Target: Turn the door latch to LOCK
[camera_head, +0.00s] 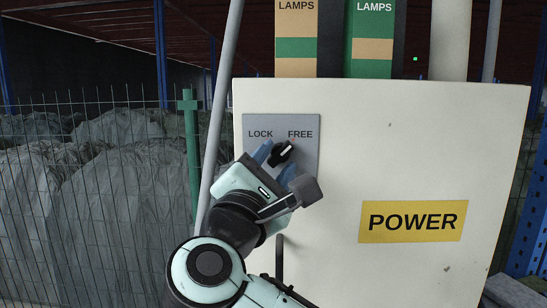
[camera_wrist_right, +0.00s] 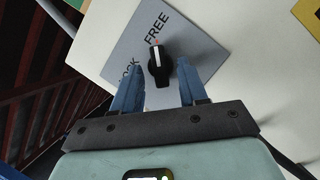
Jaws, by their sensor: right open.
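The door latch is a black rotary knob (camera_head: 281,153) with a white pointer on a grey plate (camera_head: 307,125) marked LOCK at left and FREE at right. Its pointer is turned up and right, toward FREE. In the right wrist view the knob (camera_wrist_right: 158,70) shows with its white line toward the word FREE. My right gripper (camera_head: 276,164) is open, its two blue fingers at the plate on either side of the knob. The fingers (camera_wrist_right: 158,77) show a gap to the knob on both sides; I cannot tell how far they reach along it. My left gripper is out of view.
The plate is on a large pale cabinet door (camera_head: 400,150) with a yellow POWER label (camera_head: 413,221). A dark vertical bar (camera_head: 280,258) is below the plate. A grey pole (camera_head: 219,110) and a green fence post (camera_head: 190,150) stand to the left.

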